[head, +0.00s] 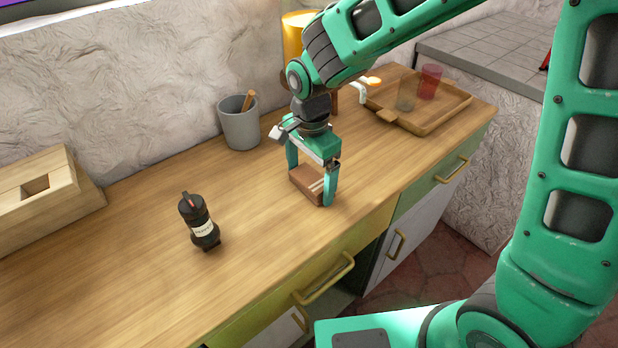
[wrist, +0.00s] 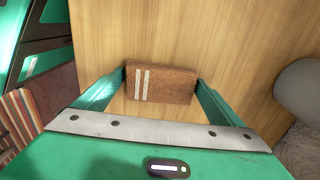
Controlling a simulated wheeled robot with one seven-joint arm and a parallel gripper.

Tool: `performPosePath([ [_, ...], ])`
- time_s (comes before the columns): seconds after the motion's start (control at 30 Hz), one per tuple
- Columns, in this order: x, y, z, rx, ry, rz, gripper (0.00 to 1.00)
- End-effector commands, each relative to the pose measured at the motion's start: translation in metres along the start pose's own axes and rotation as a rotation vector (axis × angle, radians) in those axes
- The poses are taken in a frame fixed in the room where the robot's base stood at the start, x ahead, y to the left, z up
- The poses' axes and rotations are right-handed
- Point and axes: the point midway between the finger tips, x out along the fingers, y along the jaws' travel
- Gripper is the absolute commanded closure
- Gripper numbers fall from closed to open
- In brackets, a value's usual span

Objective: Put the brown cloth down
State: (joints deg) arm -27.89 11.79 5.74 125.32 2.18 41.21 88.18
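The brown cloth (head: 306,184) is a small folded block with two pale stripes near one end. It is between the two fingers of my gripper (head: 311,184), low over the wooden counter (head: 262,221). In the wrist view the cloth (wrist: 168,84) spans the gap, and the fingertips of my gripper (wrist: 161,82) meet its two ends. My gripper points down and looks closed on the cloth. I cannot tell for sure whether the underside of the cloth touches the counter.
A dark bottle (head: 199,222) stands to the left on the counter. A grey cup (head: 239,124) with a wooden utensil is behind, near the wall. A wooden tray (head: 440,120) with two cups is at the back right. A wooden box (head: 40,205) is far left. Counter around the cloth is clear.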

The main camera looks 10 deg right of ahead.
Motion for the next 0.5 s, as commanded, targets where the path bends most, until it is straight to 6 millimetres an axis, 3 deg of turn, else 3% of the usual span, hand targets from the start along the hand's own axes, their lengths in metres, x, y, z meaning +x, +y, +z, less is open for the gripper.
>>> performPosePath([
  [0.03,0.0113,0.0093,0.0032,-0.004,-0.007,0.03,0.0],
  [0.5,0.0129,0.0071,0.0033,-0.007,-0.01,0.033,0.0],
])
